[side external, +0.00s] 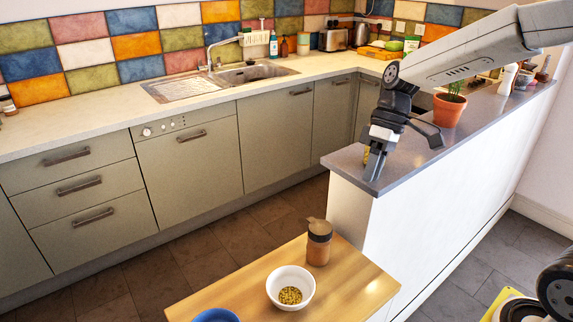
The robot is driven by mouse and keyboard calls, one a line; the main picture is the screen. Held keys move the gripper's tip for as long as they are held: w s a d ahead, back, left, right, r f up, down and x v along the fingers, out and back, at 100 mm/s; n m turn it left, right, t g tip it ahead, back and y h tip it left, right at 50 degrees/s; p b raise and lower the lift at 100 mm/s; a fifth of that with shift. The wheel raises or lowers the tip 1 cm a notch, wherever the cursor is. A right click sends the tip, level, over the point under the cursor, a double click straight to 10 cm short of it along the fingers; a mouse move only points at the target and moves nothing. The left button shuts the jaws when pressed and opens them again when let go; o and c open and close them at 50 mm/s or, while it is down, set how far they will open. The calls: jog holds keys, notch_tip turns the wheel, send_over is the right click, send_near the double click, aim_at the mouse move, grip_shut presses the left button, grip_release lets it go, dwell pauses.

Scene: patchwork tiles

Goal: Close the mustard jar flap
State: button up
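The jar (318,250) stands upright on the wooden table, with brownish contents and a dark collar. Its tan flap (316,226) is at the top and appears tilted up; the view is too small to tell its exact angle. My gripper (406,161) is above and to the right of the jar in the picture, near the corner of the grey counter and well apart from the jar. Its dark fingers are spread, with nothing seen between them.
A white bowl (281,277) with yellowish bits stands left of the jar, and a blue bowl (217,315) is at the front edge. The half-wall counter (350,161) rises behind the wooden table (352,287). A potted plant (449,110) stands near my gripper.

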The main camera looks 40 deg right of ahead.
jog(key=w+d+r+n+t, duration=0.1)
jog(key=w+d+r+n, duration=0.1)
jog(key=d+r, duration=0.5)
jog(key=w+d+r+n+t, duration=0.1)
jog(key=w+d+r+n, duration=0.2)
jog(key=d+r, duration=0.5)
notch_tip(320, 180, up, 3)
jog(key=shift+w+f+t, duration=0.15)
jog(key=shift+w+t, duration=0.15)
jog(key=shift+w, duration=0.35)
jog(key=shift+x, duration=4)
grip_shut()
